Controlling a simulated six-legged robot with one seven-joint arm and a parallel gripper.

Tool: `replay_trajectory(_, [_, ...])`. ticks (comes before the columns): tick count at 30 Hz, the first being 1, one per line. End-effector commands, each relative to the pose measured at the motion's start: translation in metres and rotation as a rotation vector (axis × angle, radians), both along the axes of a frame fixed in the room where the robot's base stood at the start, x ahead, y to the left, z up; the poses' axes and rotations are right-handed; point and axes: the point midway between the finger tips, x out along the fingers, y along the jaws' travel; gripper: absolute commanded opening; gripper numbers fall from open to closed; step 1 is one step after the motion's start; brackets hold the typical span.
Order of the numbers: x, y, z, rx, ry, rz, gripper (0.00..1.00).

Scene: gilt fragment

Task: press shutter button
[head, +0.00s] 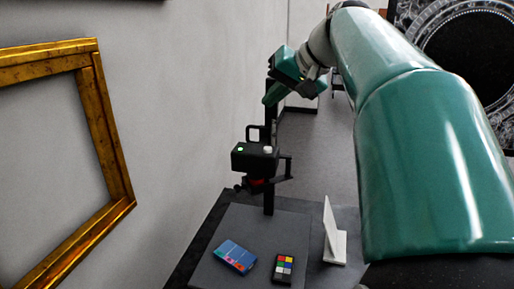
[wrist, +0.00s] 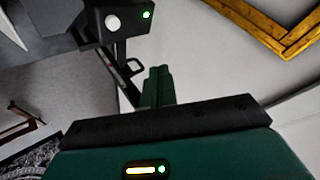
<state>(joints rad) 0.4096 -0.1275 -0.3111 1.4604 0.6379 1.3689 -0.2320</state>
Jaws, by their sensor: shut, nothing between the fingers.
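A black camera (head: 255,160) is mounted on a dark upright post above a table. Its top carries a white round button (head: 267,149), which looks like the shutter button, and a small green light (head: 240,149). In the wrist view the camera (wrist: 92,28) is at the upper left, with the white button (wrist: 112,22) facing me and its green light lit. My gripper (head: 268,100) is above the camera in the head view, apart from it. In the wrist view my gripper's green fingers (wrist: 158,72) are together and empty, below and right of the button.
The dark table (head: 225,235) below holds a blue patterned box (head: 236,256), a colour chart (head: 284,267) and a white angled stand (head: 331,238). A gilt frame (head: 113,150) is at the left by the grey wall.

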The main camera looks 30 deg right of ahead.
Motion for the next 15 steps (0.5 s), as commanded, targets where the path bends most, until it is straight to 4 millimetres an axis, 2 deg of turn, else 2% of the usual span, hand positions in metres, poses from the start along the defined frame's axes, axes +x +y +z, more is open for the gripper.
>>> replay_trajectory(15, [0.001, 0.002, -0.064, 0.001, 0.002, 0.004, 0.00])
